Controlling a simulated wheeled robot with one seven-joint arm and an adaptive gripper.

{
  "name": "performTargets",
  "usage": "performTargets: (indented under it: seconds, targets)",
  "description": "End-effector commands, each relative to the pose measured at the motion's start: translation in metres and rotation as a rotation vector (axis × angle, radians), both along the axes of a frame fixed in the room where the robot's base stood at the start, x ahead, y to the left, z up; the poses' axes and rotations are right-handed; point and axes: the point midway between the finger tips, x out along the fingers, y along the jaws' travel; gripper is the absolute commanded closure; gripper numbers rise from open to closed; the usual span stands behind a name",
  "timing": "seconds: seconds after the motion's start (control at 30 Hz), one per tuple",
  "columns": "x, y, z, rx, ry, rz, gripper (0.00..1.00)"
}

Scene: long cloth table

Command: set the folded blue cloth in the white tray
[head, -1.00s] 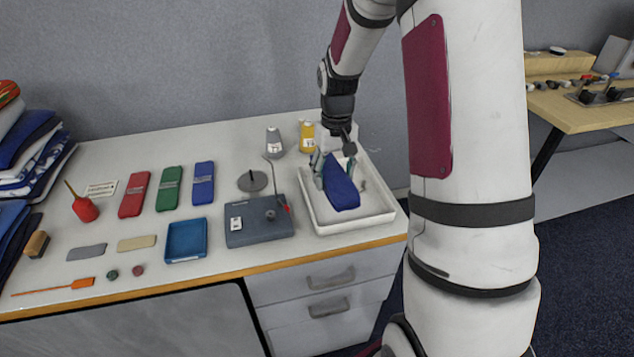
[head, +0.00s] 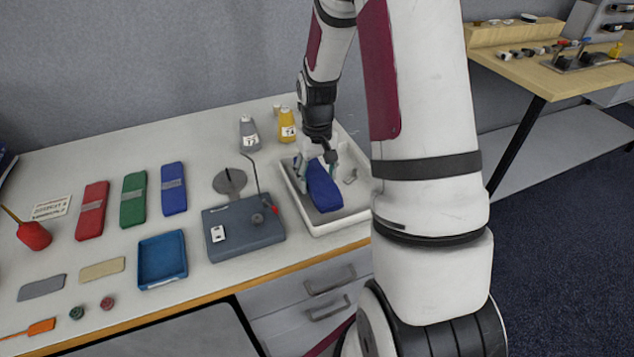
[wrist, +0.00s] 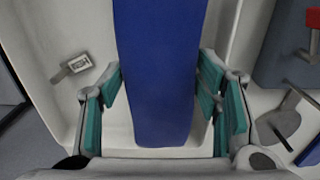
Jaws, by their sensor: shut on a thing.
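The folded blue cloth (head: 323,190) is long and narrow, and it is inside the outline of the white tray (head: 342,222) at the right end of the table. It also fills the middle of the wrist view (wrist: 160,60). My gripper (head: 316,176) is shut on the cloth from above, with a green-padded finger on either side of it in the wrist view (wrist: 163,108). I cannot tell whether the cloth's underside touches the tray floor. The tray's back part is partly hidden by my arm.
A grey-blue box (head: 243,232) with a thin upright rod stands just left of the tray. A grey bottle (head: 249,135) and a yellow bottle (head: 287,127) stand behind it. Red (head: 92,210), green (head: 133,200) and blue (head: 173,188) banded pads lie farther left. A small light item (wrist: 73,67) lies in the tray.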

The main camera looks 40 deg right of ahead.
Motion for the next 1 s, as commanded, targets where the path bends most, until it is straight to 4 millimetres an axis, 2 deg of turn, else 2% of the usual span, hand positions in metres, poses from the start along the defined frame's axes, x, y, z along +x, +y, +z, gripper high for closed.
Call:
performTargets:
  seconds: [0.1, 0.17, 0.53, 0.57, 0.6, 0.87, 1.0]
  targets:
    - [-0.001, 0.000, -0.019, 0.002, 0.004, 0.000, 0.73]
    - [-0.001, 0.000, -0.023, 0.001, 0.003, -0.001, 0.73]
    - [0.000, 0.000, -0.027, 0.000, 0.001, 0.000, 0.73]
    - [0.000, 0.000, -0.027, 0.000, 0.001, 0.000, 0.38]
    - [0.000, 0.000, -0.027, 0.000, 0.001, 0.000, 0.34]
    - [0.000, 0.000, -0.027, 0.000, 0.001, 0.000, 0.34]
    - [0.000, 0.000, -0.020, 0.000, -0.001, -0.001, 0.34]
